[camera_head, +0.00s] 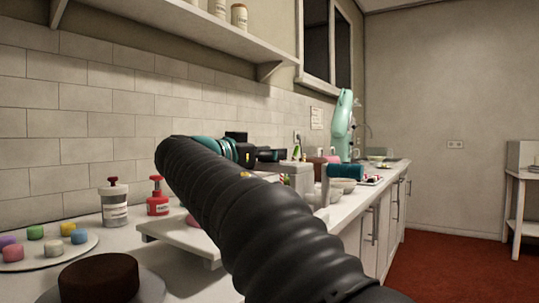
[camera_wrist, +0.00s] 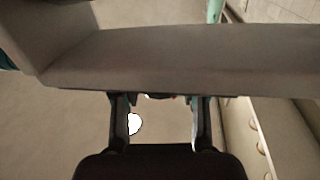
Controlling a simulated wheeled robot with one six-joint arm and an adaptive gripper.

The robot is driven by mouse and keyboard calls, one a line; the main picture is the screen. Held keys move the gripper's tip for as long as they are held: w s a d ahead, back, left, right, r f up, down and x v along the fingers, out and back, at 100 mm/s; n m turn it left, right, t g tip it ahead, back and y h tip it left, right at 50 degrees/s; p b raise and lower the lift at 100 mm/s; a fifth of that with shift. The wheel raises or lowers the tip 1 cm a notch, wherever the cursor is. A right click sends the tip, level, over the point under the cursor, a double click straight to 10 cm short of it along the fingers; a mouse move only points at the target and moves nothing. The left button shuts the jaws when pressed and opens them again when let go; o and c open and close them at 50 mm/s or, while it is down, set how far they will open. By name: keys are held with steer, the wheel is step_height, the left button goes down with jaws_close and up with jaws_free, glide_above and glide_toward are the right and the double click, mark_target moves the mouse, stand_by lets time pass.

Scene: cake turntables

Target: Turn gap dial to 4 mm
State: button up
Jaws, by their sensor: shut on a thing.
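My gripper (camera_head: 268,155) is at the far end of my dark arm, over the counter beside a grey upright block (camera_head: 298,174). In the wrist view, the two fingers of my gripper (camera_wrist: 159,100) reach up to the lower edge of a wide grey-brown body (camera_wrist: 190,62). They are shut on a small dark part (camera_wrist: 158,96) at that edge, apparently the gap dial. Only a sliver of it shows, and no scale or mark can be read. In the head view my arm and gripper hide the dial.
A low white board (camera_head: 178,236) lies under my arm. A red bottle (camera_head: 157,197), a white jar (camera_head: 115,207), a brown cake (camera_head: 99,279) and a plate of coloured pieces (camera_head: 50,257) stand at left. A mint-green mixer (camera_head: 343,128) stands farther along. Red floor (camera_head: 450,255) is clear at right.

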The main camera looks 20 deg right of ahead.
steer(key=shift+f+b, duration=0.15)
steer(key=shift+b, duration=0.2)
steer(key=shift+s+f+n+t+y+b, duration=0.1)
steer(key=shift+n+t+y+b, duration=0.4)
steer(key=shift+t+b, duration=0.5)
steer(key=n+t+y+b, duration=0.1)
steer(key=n+t+b, duration=0.1)
steer(key=b, duration=0.1)
steer(key=shift+d+t+y+b, duration=0.15)
steer(key=shift+t+y+b, duration=0.15)
steer(key=shift+y, duration=0.1)
steer(key=n+t+y, duration=0.1)
steer(key=n+t+y+b, duration=0.1)
steer(key=n+y, duration=0.1)
steer(key=shift+r+t, duration=0.25)
steer(key=shift+t, duration=0.15)
steer(key=shift+n+t+y+b, duration=0.3)
steer(key=shift+n+t+y, duration=0.1)
steer(key=shift+n+y, duration=0.15)
steer(key=shift+y, duration=0.35)
